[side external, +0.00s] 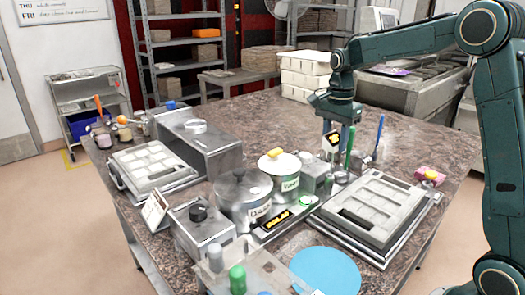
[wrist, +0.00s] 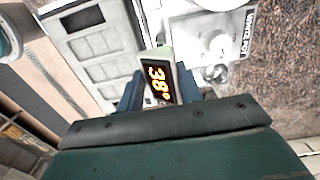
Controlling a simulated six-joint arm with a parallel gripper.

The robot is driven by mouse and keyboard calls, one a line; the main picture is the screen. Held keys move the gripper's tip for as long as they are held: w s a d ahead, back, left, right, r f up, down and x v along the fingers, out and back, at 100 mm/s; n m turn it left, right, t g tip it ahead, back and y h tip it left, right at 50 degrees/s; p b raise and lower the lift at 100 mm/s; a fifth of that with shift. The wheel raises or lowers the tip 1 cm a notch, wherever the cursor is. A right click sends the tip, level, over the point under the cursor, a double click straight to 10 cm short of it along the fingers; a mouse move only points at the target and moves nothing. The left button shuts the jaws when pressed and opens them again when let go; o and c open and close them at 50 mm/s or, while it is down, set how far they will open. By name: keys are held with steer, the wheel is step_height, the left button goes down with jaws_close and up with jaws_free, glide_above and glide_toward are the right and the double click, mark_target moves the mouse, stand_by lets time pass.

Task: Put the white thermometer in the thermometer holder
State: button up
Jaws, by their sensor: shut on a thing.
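The white thermometer (wrist: 158,80) is a pale slim piece with a black face and glowing orange digits. My gripper (wrist: 160,92) is shut on it, with a blue finger on either side. In the side external view my gripper (side external: 340,140) points down and holds the thermometer (side external: 333,139) above the worktop, behind the right-hand mould. Its lower end is hard to see there. I cannot pick out the thermometer holder for certain; small metal pieces (side external: 341,177) stand below my gripper, next to a grey block (side external: 315,173).
Green (side external: 349,148) and blue (side external: 379,134) upright handles stand close by. A mould (side external: 372,208) lies in front right.

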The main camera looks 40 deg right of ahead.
steer(key=shift+f, duration=0.25)
steer(key=shift+f, duration=0.7)
steer(key=shift+f, duration=0.7)
steer(key=shift+f, duration=1.4)
steer(key=shift+f, duration=0.35)
steer(key=shift+f, duration=0.25)
